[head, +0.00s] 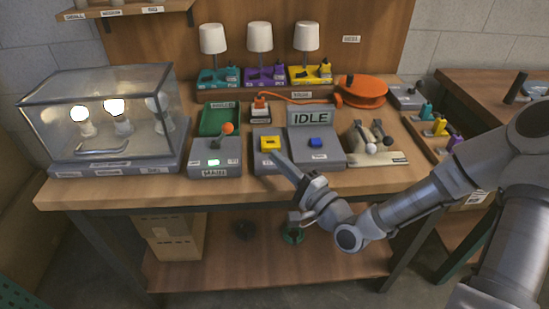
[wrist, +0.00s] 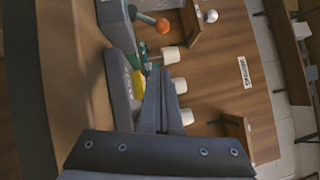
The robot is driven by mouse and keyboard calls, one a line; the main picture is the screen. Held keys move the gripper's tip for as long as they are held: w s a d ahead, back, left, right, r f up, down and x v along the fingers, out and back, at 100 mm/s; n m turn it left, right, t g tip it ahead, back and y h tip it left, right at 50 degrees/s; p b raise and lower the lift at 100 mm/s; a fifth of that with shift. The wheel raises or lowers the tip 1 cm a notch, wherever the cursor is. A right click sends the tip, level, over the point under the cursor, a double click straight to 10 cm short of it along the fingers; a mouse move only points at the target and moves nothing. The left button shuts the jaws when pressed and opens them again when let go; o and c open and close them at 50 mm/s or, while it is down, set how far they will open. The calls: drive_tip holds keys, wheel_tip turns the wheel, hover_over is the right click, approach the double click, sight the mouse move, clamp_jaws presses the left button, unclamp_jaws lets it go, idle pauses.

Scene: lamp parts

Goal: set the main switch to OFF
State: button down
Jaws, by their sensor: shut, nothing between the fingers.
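The main switch is a grey box labelled MAINS (head: 214,172) at the front of the bench, with a green lit indicator (head: 213,162). Its lever ends in an orange ball (head: 228,128) and stands up from the box; its ON or OFF marking is too small to read. In the wrist view the orange ball (wrist: 162,25) is near the top, beyond the fingertips. My gripper (head: 277,157) is shut and empty, right of the mains box, with its fingertips close to the yellow button (head: 270,143); contact cannot be told. The fingers also show in the wrist view (wrist: 162,75).
A grey box with the yellow button and a blue button (head: 316,142) stands right of the mains box, below an IDLE sign (head: 311,117). A glass case (head: 100,115) with lit bulbs is at left. A green tray (head: 219,118) lies behind the switch.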

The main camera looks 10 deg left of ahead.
sight(222, 136)
drive_tip(key=b+x, duration=0.1)
drive_tip(key=x, duration=0.6)
drive_tip(key=shift+w+a, duration=0.15)
drive_tip(key=shift+a, duration=0.1)
drive_tip(key=shift+s+a+r, duration=0.1)
drive_tip(key=shift+a+r, duration=0.05)
drive_tip(key=shift+a, duration=0.45)
drive_tip(key=shift+s+a+r, duration=0.1)
drive_tip(key=shift+a+r, duration=0.1)
drive_tip(key=shift+a, duration=0.4)
drive_tip(key=shift+a+r, duration=0.25)
drive_tip(key=shift+a, duration=0.35)
drive_tip(key=shift+a+r+n, duration=0.1)
drive_tip(key=shift+r+n, duration=0.15)
drive_tip(key=shift+n, duration=0.05)
